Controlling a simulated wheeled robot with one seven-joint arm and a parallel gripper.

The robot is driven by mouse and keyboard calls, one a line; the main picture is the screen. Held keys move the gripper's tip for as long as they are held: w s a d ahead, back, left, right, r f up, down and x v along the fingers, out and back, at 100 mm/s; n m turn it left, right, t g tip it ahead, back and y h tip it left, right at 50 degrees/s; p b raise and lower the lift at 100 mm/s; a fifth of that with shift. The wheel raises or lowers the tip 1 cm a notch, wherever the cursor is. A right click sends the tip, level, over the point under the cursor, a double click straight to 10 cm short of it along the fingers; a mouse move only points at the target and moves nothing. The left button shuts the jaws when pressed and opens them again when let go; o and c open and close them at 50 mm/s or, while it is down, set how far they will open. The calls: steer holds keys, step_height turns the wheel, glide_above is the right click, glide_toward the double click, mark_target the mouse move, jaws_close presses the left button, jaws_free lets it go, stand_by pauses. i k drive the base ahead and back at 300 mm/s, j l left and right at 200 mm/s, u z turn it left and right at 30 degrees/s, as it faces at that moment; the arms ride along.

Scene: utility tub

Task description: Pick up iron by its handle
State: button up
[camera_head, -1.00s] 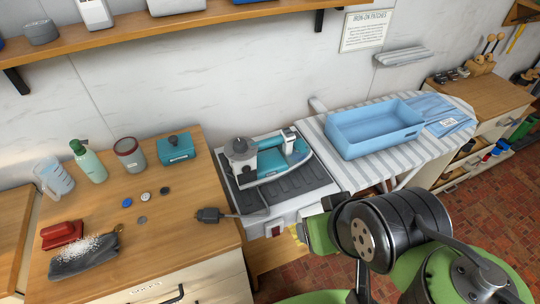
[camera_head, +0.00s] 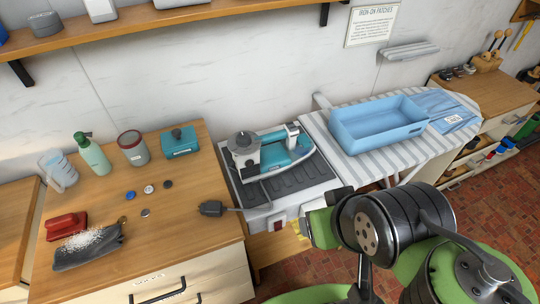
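The iron (camera_head: 270,153) is teal and grey with a pale handle and a round dark grey knob-like part at its left end. It rests on a dark ribbed mat on a white stand (camera_head: 314,188), between the wooden counter and the striped ironing board. A dark plug (camera_head: 212,208) on a cord lies at the counter's right edge, beside the stand. My green and black arm fills the lower right, in front of the stand and apart from the iron. My gripper's fingers are not clearly visible, so its opening cannot be judged.
A blue bin (camera_head: 378,141) and a folded blue cloth (camera_head: 453,111) sit on the striped ironing board (camera_head: 325,125). The wooden counter (camera_head: 180,235) holds a teal box (camera_head: 180,143), a green bottle (camera_head: 92,155), a red brush (camera_head: 66,226) and several buttons. A shelf (camera_head: 170,28) hangs above.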

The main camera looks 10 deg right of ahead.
mark_target(253, 163)
steer(key=i+l+u, duration=0.1)
steer(key=u, duration=0.4)
steer(key=l+u, duration=0.1)
steer(key=u, duration=0.35)
steer(key=i+l+u, duration=0.1)
steer(key=u, duration=0.4)
steer(key=l+u, duration=0.2)
steer(key=u, duration=0.3)
